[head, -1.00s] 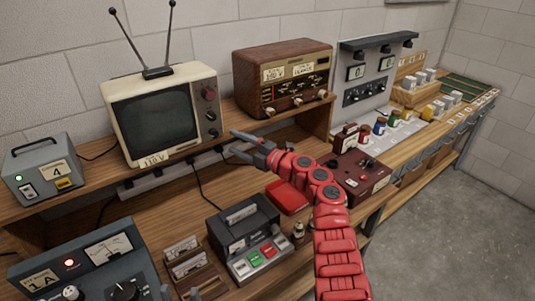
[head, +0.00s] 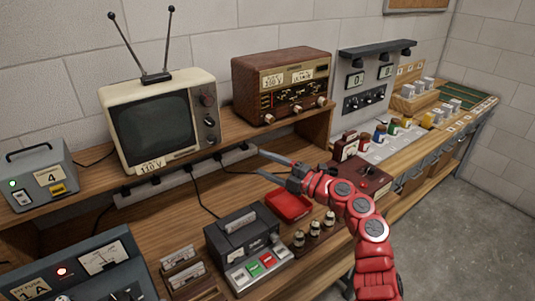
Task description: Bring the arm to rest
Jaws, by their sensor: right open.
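My right arm is red and comes in from the lower right. Its grey gripper (head: 264,163) is open and empty, with the two fingers apart and pointing left. It hangs above the bench, in front of the shelf edge and below the brown radio (head: 283,85). It appears clear of everything around it. My left gripper is not in the picture.
A cream television (head: 158,122) stands on the shelf. Below my gripper are a red tray (head: 290,205), small bottles (head: 314,229) and a dark device with coloured buttons (head: 245,245). A dark red box (head: 361,181) sits close behind my wrist.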

